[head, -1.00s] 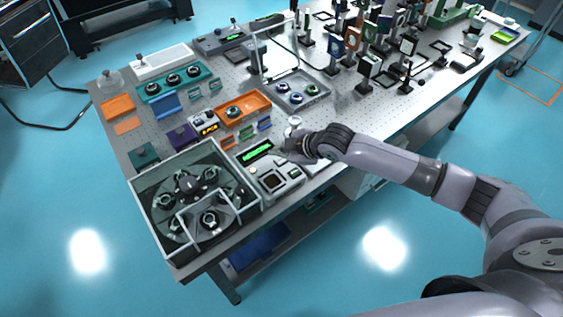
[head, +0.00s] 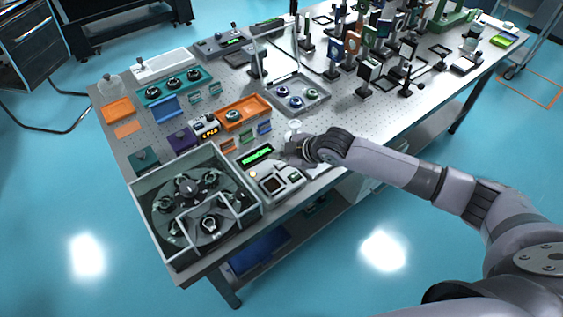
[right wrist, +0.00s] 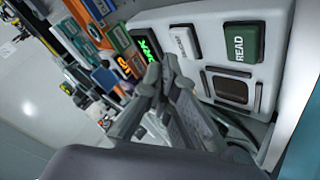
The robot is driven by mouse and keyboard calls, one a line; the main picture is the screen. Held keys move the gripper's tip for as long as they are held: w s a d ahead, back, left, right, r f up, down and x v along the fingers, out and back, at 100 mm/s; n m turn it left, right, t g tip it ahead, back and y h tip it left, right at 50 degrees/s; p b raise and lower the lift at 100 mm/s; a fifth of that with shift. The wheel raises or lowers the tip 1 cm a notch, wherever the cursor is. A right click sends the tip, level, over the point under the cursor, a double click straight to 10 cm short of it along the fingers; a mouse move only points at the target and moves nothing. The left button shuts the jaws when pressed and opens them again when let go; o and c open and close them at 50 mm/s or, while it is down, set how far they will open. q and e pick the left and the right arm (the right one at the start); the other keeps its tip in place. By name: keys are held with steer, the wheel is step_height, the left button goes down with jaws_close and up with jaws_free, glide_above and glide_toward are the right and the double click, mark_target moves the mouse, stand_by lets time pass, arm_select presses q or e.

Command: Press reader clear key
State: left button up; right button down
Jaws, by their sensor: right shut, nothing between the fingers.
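The reader (head: 268,186) is a pale box with a lit green display (head: 257,155) at the table's front edge. In the right wrist view its body (right wrist: 150,20) fills the upper right. It carries a green READ key (right wrist: 242,43), a white key (right wrist: 184,41) whose label is hard to read, and a dark brown window (right wrist: 230,88). My right gripper (right wrist: 170,70) is shut and empty, its fingertips close below the white key in that view. I cannot tell whether they touch it. In the head view the right gripper (head: 290,150) is over the reader's back right side. My left gripper is out of view.
A walled carousel box (head: 190,205) stands left of the reader. An orange tray (head: 242,112), a grey tray (head: 297,95) and small coloured blocks lie behind. Upright optics mounts crowd the far right of the table. Open floor lies in front.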

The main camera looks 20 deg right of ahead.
mark_target(280, 165)
steer(key=shift+f, duration=0.15)
steer(key=shift+f, duration=0.3)
steer(key=shift+f, duration=0.45)
stand_by(0.9)
steer(key=shift+r, duration=0.1)
steer(key=shift+r+p, duration=0.75)
step_height(280, 165, up, 5)
steer(key=p, duration=0.5)
steer(key=shift+r, duration=0.1)
stand_by(0.4)
